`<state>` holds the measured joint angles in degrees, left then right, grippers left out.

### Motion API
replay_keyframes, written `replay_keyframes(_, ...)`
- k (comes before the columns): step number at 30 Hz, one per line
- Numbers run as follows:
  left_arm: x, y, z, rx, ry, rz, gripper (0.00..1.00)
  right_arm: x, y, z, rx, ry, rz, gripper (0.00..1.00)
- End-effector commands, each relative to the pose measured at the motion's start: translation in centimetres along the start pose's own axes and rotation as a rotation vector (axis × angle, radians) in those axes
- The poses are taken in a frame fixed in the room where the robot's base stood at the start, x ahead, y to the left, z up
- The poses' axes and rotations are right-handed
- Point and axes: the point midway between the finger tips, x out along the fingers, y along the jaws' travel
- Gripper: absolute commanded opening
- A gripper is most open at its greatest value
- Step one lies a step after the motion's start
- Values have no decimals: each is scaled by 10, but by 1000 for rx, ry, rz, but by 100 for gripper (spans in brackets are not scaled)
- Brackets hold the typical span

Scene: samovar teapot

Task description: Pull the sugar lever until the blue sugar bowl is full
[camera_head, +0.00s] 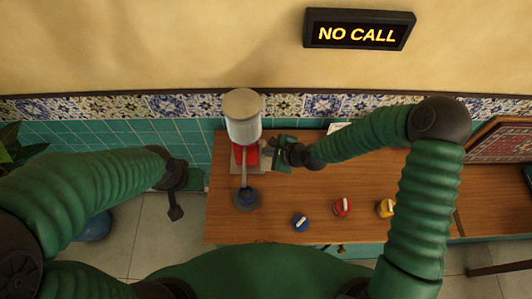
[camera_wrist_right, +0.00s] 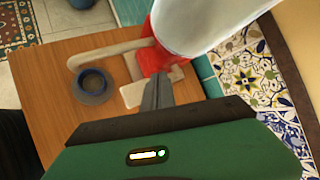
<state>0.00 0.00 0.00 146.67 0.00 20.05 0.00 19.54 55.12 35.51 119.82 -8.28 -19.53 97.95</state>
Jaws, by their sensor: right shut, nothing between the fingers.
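The sugar dispenser (camera_head: 243,118) has a pale cylinder with a beige lid, over a red base (camera_head: 244,155). In the right wrist view its pale cylinder (camera_wrist_right: 205,22) and red base (camera_wrist_right: 153,58) fill the top. A long beige chute (camera_wrist_right: 112,52) runs from the base towards the blue sugar bowl (camera_head: 248,193). The bowl also shows in the right wrist view (camera_wrist_right: 91,82), on a grey saucer; its fill is unclear. My right gripper (camera_head: 277,154) is shut and empty beside the base, fingertips (camera_wrist_right: 158,80) close to it. I cannot make out the lever clearly. My left gripper (camera_head: 175,207) hangs left of the table.
Blue (camera_head: 300,222), red (camera_head: 342,206) and yellow (camera_head: 386,208) small items with white tops stand on the wooden table (camera_head: 290,195). A tiled wall is behind. A sign (camera_head: 358,30) reads "NO CALL". A framed board (camera_head: 500,145) stands at the right.

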Motion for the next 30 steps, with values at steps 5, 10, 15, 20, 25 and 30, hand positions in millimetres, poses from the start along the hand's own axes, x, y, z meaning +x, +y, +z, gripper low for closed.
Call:
replay_keyframes(5,0,0,0,0,0,0,36,1,-1,0,0,0,-1,0)
replay_keyframes(10,-4,0,-1,0,0,0,36,-2,-4,2,0,0,-2,0)
replay_keyframes(15,-20,0,-5,0,0,0,36,-16,-13,11,-1,0,-4,0)
replay_keyframes(20,-34,0,-8,0,0,0,36,-27,-21,19,1,0,-4,0)
replay_keyframes(25,-44,0,-10,0,0,0,36,-36,-28,26,-1,0,-4,0)
replay_keyframes(30,-42,0,-10,0,0,0,36,-34,-27,25,-1,0,-3,0)
